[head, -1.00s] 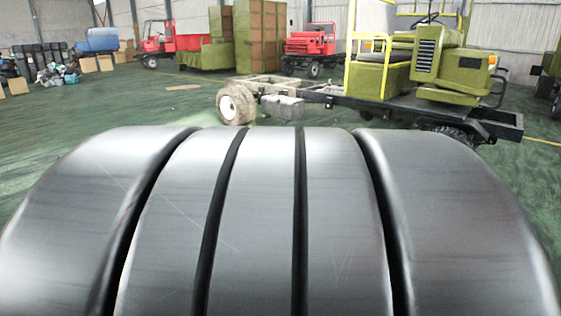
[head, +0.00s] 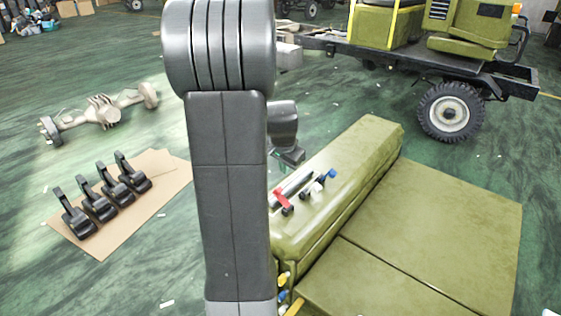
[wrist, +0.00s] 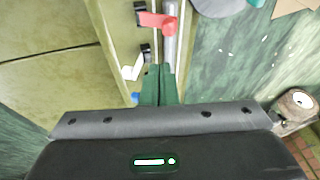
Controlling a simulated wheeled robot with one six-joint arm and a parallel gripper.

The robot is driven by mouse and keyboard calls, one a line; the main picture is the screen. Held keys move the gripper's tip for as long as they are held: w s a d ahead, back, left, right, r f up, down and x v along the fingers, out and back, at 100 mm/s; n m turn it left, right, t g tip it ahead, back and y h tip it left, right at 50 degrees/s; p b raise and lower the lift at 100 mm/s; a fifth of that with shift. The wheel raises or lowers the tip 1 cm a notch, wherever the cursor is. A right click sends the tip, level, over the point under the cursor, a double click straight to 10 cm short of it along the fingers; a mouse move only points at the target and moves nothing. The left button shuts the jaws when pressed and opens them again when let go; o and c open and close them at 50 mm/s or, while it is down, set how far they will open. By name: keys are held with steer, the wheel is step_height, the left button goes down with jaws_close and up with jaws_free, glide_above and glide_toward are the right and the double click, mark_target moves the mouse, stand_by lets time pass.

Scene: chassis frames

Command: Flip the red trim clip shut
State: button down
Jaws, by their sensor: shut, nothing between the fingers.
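The red trim clip (head: 281,197) is on top of the long olive-green box, beside my arm in the head view. Its red lever stands up at an angle from a dark base, open. In the wrist view the red lever (wrist: 157,20) reaches across a grey rod (wrist: 170,48). My gripper (wrist: 159,68) is shut and empty, its green fingers apart from the red clip in the picture. The white clip (head: 317,188) and blue clip (head: 330,174) are near the red one. In the head view I cannot make out the fingertips.
A flat olive panel (head: 430,225) adjoins the box (head: 360,150). Black pedal-like parts (head: 100,197) lie on cardboard (head: 155,175) at the left. An axle (head: 103,110) and truck chassis (head: 420,60) are farther back. Yellow and blue parts show at the box's lower end (head: 283,280).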

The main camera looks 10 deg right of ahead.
steer(key=p, duration=0.1)
glide_toward(278, 187)
steer(key=f, duration=0.1)
steer(key=d+f, duration=0.1)
steer(key=f, duration=0.1)
steer(key=w+f, duration=0.1)
steer(key=shift+d+f, duration=0.2)
steer(key=shift+d, duration=0.2)
steer(key=shift+w+a+f, duration=0.15)
steer(key=shift+w+f, duration=0.1)
steer(key=shift+f, duration=0.15)
steer(key=shift+w+a+f, duration=0.15)
steer(key=shift+w+f, duration=0.05)
steer(key=shift+f, duration=0.2)
steer(key=shift+w+a+f+g+h+b, duration=0.15)
steer(key=shift+w+a+g+h+b, duration=0.1)
steer(key=shift+w+g+h+b, duration=0.05)
steer(key=shift+w+a, duration=0.1)
steer(key=shift+w, duration=0.05)
steer(key=shift+w+a+f+g+h+b, duration=0.35)
steer(key=shift+g+b, duration=0.25)
steer(key=shift+b, duration=0.3)
steer(key=shift+w+a+f+n+g+h+b, duration=0.4)
steer(key=shift+w+a+f+g+h+b, duration=0.35)
steer(key=shift+w+f+g+h+b, duration=0.4)
steer(key=shift+w+a+b, duration=0.1)
steer(key=shift+a+b, duration=0.05)
steer(key=shift+b, duration=0.4)
steer(key=shift+w, duration=0.1)
